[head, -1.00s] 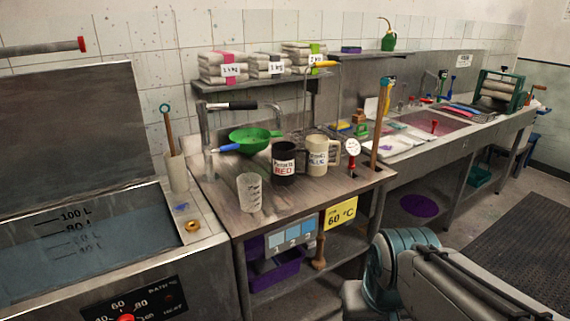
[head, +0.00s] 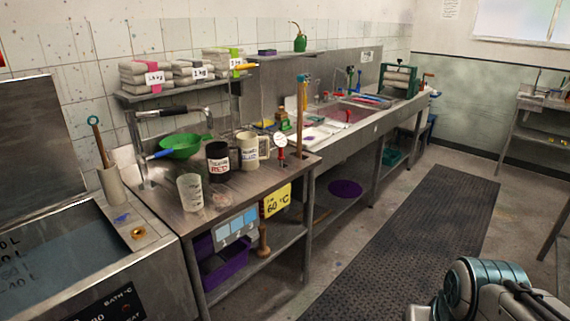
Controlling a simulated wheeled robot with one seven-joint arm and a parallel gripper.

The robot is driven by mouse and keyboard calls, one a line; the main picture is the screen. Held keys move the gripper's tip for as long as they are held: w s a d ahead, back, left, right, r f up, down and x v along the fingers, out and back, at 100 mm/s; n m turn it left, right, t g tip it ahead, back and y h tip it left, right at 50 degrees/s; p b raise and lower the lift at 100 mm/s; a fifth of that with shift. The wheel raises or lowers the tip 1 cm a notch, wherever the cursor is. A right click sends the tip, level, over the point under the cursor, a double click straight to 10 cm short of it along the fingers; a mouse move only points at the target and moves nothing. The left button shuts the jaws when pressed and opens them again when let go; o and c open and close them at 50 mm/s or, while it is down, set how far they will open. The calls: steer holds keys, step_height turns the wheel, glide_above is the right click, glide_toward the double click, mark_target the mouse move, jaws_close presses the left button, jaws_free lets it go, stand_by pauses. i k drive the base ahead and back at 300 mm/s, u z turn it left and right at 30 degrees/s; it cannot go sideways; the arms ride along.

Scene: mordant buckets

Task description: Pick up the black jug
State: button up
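The black jug (head: 218,161) stands upright on the wooden-topped bench (head: 216,203). It has a white label with red lettering that reads "RED". A cream jug (head: 247,150) with a blue-lettered label stands close behind it to the right. A clear measuring beaker (head: 190,192) stands in front of it to the left. Part of my arm shows at the lower right, well away from the bench. My gripper is not in view.
A green strainer (head: 180,147) lies behind the black jug. A white round dial on a red stem (head: 281,147) and a wooden stick (head: 300,117) stand at the bench's right. A water bath (head: 60,262) adjoins on the left. Dark matting (head: 415,235) covers clear floor on the right.

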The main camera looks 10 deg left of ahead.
mark_target(217, 154)
steer(key=z, duration=0.15)
steer(key=i, duration=0.9)
steer(key=u, duration=0.4)
steer(key=i, duration=1.25)
steer(key=u, duration=1.6)
steer(key=i, duration=0.75)
steer(key=u, duration=0.7)
